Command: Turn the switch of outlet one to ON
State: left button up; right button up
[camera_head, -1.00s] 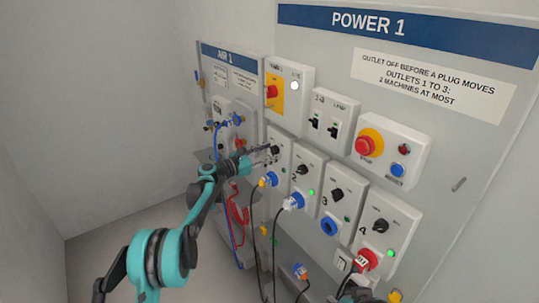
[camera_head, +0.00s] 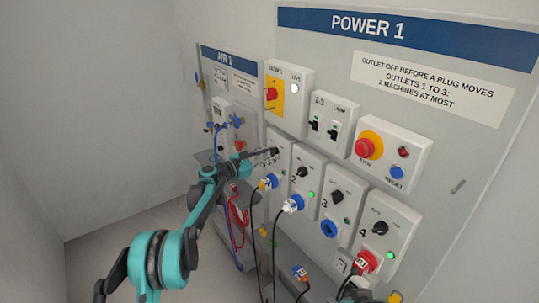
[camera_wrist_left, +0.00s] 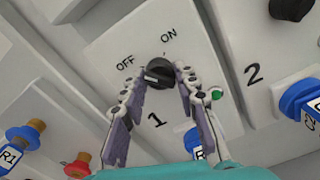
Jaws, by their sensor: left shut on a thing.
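The switch of outlet one is a black round knob (camera_wrist_left: 158,72) on a white box (camera_wrist_left: 105,35) marked 1, with OFF at its upper left and ON above it. A pale mark shows on the knob's left side, nearer OFF than ON. My left gripper (camera_wrist_left: 160,80) has one finger on each side of the knob and is shut on it. In the head view my left gripper (camera_head: 268,156) is at the outlet one box and hides most of the knob. A small green lamp (camera_wrist_left: 216,93) sits right of the knob.
Outlet two's knob (camera_head: 302,172) is close on the right, with outlets three (camera_head: 336,197) and four (camera_head: 380,228) beyond. A blue plug (camera_head: 269,182) with a cable sits below outlet one's knob. Breakers (camera_head: 324,128) and a red stop button (camera_head: 368,147) are above. Free floor lies left.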

pick_arm(q)
jog(key=m, duration=0.3)
jog(key=shift+r+p, duration=0.1)
jog(key=shift+p, duration=0.3)
jog(key=m+p, duration=0.1)
jog(key=m, duration=1.2)
jog(key=shift+m, duration=0.3)
jog(key=shift+p, duration=0.3)
jog(key=o, duration=1.2)
jog(key=shift+c, duration=0.2)
